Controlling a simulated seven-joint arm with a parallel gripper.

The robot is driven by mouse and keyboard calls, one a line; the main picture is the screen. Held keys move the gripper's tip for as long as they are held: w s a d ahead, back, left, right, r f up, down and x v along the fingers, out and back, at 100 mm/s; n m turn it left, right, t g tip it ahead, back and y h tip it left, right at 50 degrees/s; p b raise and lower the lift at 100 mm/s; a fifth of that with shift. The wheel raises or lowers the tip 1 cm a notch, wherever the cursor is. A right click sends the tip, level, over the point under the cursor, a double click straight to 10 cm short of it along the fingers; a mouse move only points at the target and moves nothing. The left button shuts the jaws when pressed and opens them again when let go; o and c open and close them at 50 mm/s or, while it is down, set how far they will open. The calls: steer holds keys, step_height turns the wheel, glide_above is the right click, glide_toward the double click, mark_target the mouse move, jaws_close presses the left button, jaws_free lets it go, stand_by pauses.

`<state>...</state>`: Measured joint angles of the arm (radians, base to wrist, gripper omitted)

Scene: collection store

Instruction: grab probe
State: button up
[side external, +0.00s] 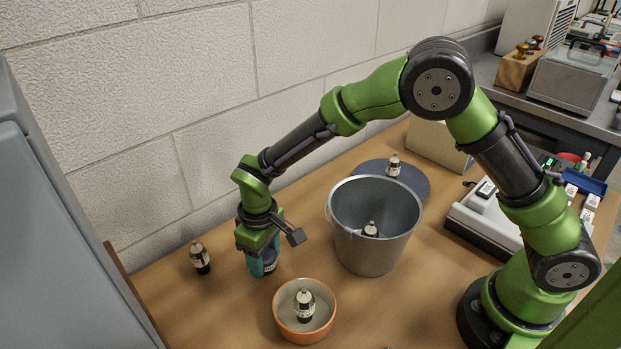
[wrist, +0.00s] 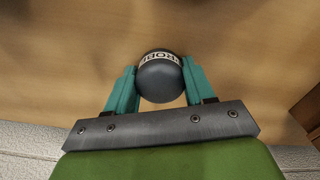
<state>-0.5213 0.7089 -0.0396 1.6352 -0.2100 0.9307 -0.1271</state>
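My gripper (side external: 265,262) is low over the left part of the wooden table, pointing down. Its teal fingers (wrist: 160,85) appear shut on a dark, rounded object with a pale lettered band, which seems to read "PROBE" (wrist: 160,78). In the side view the fingers mostly hide this probe (side external: 269,267); its base is at or just above the table, I cannot tell which. Similar dark bottles with cream labels stand elsewhere: one on the table left of my gripper (side external: 200,258), one in the orange bowl (side external: 304,306), one in the metal bucket (side external: 371,229), one on the blue disc (side external: 393,165).
The orange bowl (side external: 281,318) is in front of my gripper and the grey bucket (side external: 365,255) close to its right. The blue round disc (side external: 415,183) lies behind the bucket. A white wall (side external: 120,120) runs behind; a grey cabinet (side external: 70,250) stands at left.

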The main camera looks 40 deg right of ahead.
steer(key=c, duration=0.5)
steer(key=shift+c, duration=0.2)
